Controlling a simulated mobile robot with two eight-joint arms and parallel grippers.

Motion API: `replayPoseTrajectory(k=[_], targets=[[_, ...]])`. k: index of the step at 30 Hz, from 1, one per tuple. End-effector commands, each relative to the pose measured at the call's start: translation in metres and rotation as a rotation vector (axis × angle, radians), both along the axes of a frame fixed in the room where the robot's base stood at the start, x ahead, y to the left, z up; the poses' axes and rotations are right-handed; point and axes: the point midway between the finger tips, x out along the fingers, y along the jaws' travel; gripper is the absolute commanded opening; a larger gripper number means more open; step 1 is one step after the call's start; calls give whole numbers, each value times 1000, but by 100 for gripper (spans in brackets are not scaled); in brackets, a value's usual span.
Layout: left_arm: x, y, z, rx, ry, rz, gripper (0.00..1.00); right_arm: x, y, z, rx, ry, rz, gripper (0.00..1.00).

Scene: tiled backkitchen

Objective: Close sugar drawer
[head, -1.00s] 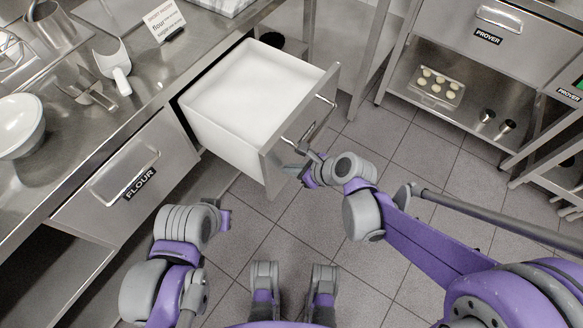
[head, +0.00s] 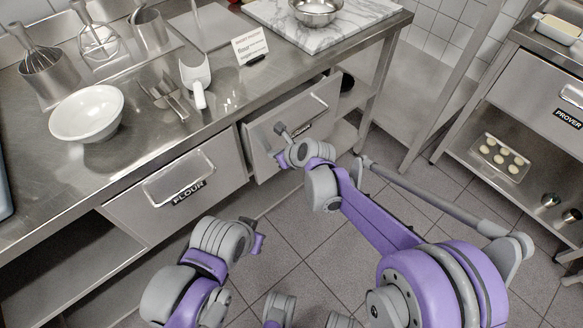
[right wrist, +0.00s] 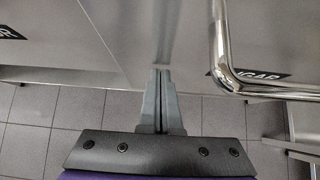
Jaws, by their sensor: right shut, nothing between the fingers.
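The sugar drawer (head: 320,103) is under the counter, right of the flour drawer. Its front stands slightly proud of the neighbouring front, and its inside is hidden. My right gripper (head: 281,129) is shut and empty at the left part of this front. In the right wrist view the closed fingertips (right wrist: 161,74) are at the steel front, left of the bar handle (right wrist: 220,52) and not around it. The label (right wrist: 262,77) is partly hidden by the handle. My left gripper (head: 258,243) is low, in front of the flour drawer; its fingers cannot be made out.
The flour drawer (head: 170,187) looks shut. The counter (head: 225,105) holds a white bowl (head: 87,112), a scoop (head: 196,80), a sign (head: 250,46) and a marble board (head: 345,22). A counter leg (head: 376,85) stands to the right. Tiled floor (head: 300,225) lies below.

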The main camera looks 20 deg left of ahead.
Motion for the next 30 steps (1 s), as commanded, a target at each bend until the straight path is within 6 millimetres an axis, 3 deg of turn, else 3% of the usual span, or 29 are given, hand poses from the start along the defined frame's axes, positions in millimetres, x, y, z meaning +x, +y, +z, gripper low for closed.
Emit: replayPoseTrajectory(k=[4, 12, 25, 30], targets=[[0, 0, 2, 0, -1, 0, 0, 12, 22, 0, 0, -1, 2, 0], [0, 0, 3, 0, -1, 0, 0, 22, 38, 0, 0, -1, 1, 0], [0, 0, 3, 0, -1, 0, 0, 23, 40, 1, 4, -3, -1, 0], [0, 0, 3, 0, -1, 0, 0, 25, 29, 1, 4, -1, -2, 0]])
